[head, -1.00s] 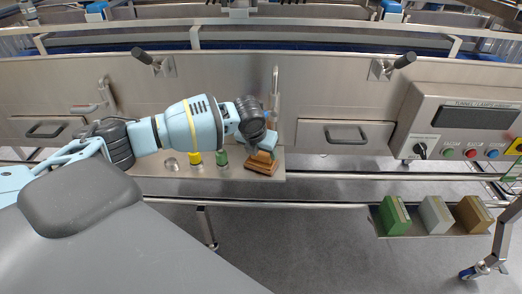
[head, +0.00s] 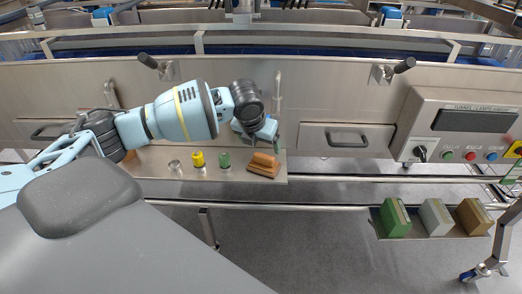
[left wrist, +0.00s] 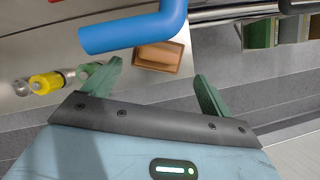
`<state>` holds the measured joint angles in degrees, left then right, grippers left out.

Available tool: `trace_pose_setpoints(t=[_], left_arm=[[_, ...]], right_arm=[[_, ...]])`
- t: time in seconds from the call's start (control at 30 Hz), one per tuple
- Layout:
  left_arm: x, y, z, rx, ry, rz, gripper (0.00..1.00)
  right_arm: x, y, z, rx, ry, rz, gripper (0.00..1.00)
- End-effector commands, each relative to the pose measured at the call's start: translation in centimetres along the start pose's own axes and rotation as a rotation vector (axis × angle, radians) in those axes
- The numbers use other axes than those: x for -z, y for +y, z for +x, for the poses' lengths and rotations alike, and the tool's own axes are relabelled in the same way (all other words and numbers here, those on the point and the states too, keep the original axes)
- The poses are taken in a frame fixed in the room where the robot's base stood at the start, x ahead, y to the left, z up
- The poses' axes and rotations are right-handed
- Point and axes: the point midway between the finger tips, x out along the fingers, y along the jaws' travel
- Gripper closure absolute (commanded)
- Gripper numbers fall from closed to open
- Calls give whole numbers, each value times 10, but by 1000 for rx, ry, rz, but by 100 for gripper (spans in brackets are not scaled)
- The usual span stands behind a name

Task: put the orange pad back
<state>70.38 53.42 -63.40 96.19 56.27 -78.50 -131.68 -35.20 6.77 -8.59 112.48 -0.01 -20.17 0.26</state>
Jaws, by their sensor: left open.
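The orange pad (head: 264,159) lies on a brown block-like base on the steel shelf, just right of the green-topped container. It also shows in the left wrist view (left wrist: 158,58), partly covered by a blue bent tube. My left gripper (head: 264,139) hangs just above and behind the pad, apart from it. In the left wrist view its two green fingers (left wrist: 157,84) are spread wide with nothing between them. My right gripper is in no view.
A steel cup (head: 175,165), a yellow container (head: 198,160) and a green container (head: 224,160) stand left of the pad. A lower tray at right holds green (head: 394,217), grey (head: 435,216) and brown (head: 473,216) blocks. A steel upright pipe (head: 278,95) rises behind my gripper.

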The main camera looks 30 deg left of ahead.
Motion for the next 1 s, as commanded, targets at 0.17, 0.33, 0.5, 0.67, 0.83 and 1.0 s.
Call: trace_pose_setpoints(t=[0.17,0.33,0.5,0.67,0.83,1.0], left_arm=[[-1,0,-32,0,-4,-1,15],[0,0,-47,1,0,-1,15],[0,0,-50,0,2,-1,15],[4,-6,-44,13,2,-18,15],[29,-46,-8,103,-1,-159,15],[73,-101,36,257,18,-434,15]], right_arm=[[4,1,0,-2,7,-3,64],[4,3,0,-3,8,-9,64],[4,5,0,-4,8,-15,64],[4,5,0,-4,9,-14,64],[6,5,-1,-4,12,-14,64],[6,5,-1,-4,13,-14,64]])
